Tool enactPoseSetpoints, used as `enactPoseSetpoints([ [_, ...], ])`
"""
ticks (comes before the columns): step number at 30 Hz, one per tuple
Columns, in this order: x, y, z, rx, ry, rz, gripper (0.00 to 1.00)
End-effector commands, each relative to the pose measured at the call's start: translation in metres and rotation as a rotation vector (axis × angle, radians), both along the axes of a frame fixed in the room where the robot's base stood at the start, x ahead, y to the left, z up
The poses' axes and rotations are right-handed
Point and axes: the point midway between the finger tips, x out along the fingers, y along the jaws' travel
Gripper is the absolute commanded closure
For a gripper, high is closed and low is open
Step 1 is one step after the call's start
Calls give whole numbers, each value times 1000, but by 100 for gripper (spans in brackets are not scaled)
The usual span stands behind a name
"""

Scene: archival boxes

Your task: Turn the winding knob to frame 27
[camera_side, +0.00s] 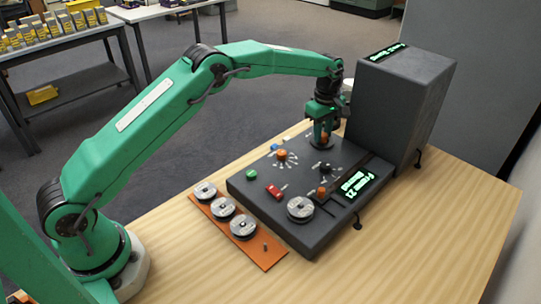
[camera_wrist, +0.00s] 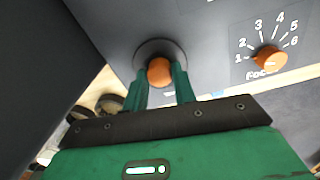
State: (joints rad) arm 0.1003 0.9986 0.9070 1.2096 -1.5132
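The winding knob (camera_wrist: 159,71) is an orange cap on a dark round base on the console (camera_side: 330,217). My gripper (camera_wrist: 161,76) points down over it, one green finger on each side. The fingers fit close against the knob and look shut on it. In the side view my gripper (camera_side: 323,140) is at the back of the console, just in front of the dark tall box, with a bit of orange showing between the fingers. The green-lit display (camera_side: 358,184) on the console appears to read "Frame 21". The knob's lower side is hidden by the fingers.
The orange focus knob (camera_wrist: 269,58), with a numbered dial, sits to the right. The console also carries a red part (camera_side: 274,191), a green button (camera_side: 251,174) and a reel (camera_side: 300,208). The tall box (camera_side: 400,105) stands close behind. An orange board (camera_side: 262,250) holds several reels.

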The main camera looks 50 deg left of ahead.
Motion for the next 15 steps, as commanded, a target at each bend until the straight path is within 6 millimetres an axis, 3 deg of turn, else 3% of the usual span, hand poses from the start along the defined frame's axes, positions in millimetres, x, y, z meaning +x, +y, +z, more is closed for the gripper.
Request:
enactPoseSetpoints([
  [15,0,0,1,2,2,-64,96],
])
